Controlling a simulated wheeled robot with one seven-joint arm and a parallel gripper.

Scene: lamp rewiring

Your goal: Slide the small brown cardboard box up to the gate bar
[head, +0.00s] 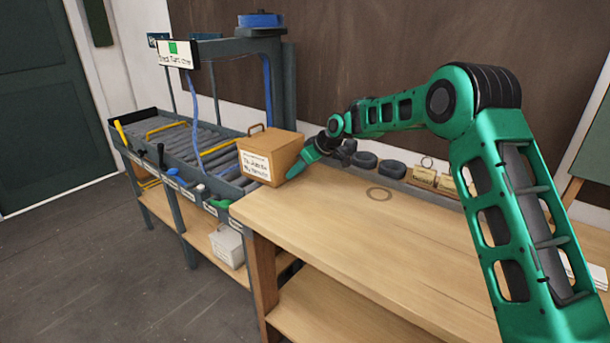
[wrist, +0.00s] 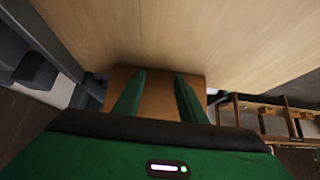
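The small brown cardboard box (head: 268,155), with a white label on its front, sits upright at the near right end of the grey roller track, beside the wooden table edge. Two yellow bars cross the rollers farther left, one near the box (head: 217,147) and one farther off (head: 165,129); I cannot tell which is the gate bar. My gripper (head: 297,168) is at the box's right side, very close to it. In the wrist view, my two green fingers (wrist: 157,92) are spread apart in front of the brown box (wrist: 156,100). Contact cannot be made out.
The wooden table top (head: 370,235) is mostly clear. Dark round parts (head: 365,160) and tan labelled blocks (head: 423,176) line its back edge. A frame with a sign (head: 178,54) stands over the track.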

